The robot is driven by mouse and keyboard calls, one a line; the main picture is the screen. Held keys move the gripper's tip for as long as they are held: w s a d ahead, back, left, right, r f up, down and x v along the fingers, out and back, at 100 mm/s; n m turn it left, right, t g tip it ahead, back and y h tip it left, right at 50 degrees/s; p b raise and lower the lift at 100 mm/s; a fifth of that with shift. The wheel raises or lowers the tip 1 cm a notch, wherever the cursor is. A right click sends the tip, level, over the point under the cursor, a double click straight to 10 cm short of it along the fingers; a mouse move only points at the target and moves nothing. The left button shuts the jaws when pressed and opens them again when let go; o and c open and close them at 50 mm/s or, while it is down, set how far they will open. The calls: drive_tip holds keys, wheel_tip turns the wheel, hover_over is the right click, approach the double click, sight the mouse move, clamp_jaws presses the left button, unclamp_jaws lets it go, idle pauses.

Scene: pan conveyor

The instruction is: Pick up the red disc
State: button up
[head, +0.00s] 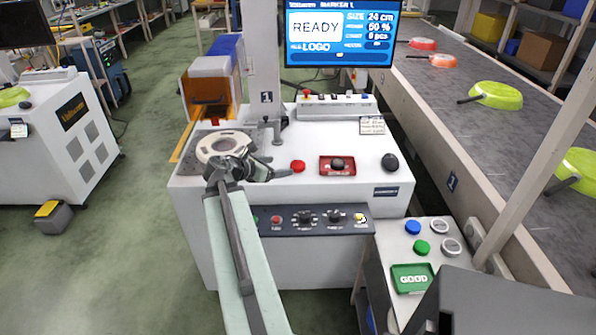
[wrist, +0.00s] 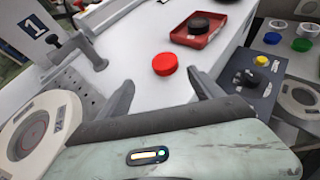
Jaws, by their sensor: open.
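The red disc (head: 298,166) lies flat on the white machine top, just right of my gripper (head: 272,168) in the head view. In the wrist view the red disc (wrist: 165,64) lies ahead of my gripper (wrist: 163,92), roughly centred between the two dark fingers and beyond their tips. The fingers are spread apart with nothing between them. The disc is fully visible and apart from the fingers.
A red tray (head: 325,171) holding a dark disc lies right of the red disc, with a black knob (head: 390,162) beyond. A post (wrist: 87,50) stands nearby. A side shelf holds several discs and a green tray (head: 412,290).

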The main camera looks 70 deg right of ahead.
sight(297, 165)
drive_tip(key=shift+s+d+r, duration=0.15)
drive_tip(key=shift+s+d, duration=0.3)
drive_tip(key=shift+s, duration=0.25)
drive_tip(key=b+x, duration=0.1)
drive_tip(key=x, duration=0.1)
drive_tip(key=b+x, duration=0.1)
drive_tip(key=x, duration=0.2)
drive_tip(key=b+x, duration=0.2)
drive_tip(key=shift+f, duration=0.35)
drive_tip(key=shift+s+d, duration=0.2)
drive_tip(key=shift+a+r, duration=0.1)
drive_tip(key=shift+c, duration=0.4)
drive_tip(key=c, duration=1.5)
